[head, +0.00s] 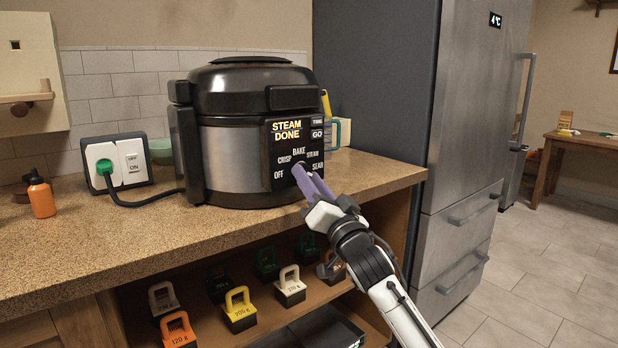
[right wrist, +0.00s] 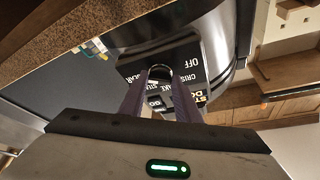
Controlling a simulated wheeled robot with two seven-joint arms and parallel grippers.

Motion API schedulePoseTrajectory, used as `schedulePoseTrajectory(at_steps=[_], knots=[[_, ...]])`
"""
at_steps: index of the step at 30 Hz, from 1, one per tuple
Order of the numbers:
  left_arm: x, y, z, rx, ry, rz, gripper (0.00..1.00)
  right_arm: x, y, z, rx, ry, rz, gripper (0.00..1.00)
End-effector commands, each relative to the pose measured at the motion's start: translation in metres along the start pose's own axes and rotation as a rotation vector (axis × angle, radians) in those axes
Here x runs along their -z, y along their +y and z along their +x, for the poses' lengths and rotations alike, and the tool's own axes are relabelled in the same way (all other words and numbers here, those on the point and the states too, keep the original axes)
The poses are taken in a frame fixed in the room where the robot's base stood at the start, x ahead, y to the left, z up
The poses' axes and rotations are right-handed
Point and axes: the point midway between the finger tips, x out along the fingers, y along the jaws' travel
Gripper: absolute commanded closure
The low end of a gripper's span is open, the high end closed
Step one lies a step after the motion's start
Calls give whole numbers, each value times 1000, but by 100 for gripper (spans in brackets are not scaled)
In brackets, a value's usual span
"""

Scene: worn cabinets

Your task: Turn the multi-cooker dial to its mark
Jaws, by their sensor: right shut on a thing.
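The multi-cooker (head: 237,130) is a black and steel pot with a closed lid, standing on the speckled counter. Its front panel (head: 295,152) has a lit display reading "STEAM DONE" and the labels OFF, CRISP, BAKE, STEAM and SEAR around the dial. My right gripper (head: 306,178) reaches up to the panel from the lower right, with its purple fingers shut on the dial. In the right wrist view the dial (right wrist: 160,72) shows as a dark round knob between the fingertips. The fingers hide most of it, so I cannot tell where it points. My left gripper is not in view.
A wall outlet (head: 117,163) with a green plug and a switch marked ON is at the left, beside an orange bottle (head: 41,196). A mug (head: 332,134) stands behind the cooker's right side. Handled weights (head: 240,308) sit on the shelf below. A fridge (head: 455,150) stands at the right.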

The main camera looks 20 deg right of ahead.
Motion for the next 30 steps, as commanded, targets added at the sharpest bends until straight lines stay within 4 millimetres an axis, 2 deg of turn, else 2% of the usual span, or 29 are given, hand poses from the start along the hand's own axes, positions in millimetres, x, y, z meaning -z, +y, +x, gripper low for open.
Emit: schedulePoseTrajectory(at_steps=[17, 30], knots=[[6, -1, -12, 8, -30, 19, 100, 4, 7, 2, 209, -2, -510, 93], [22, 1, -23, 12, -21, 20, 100, 7, 10, 3, 369, -3, -896, 93]])
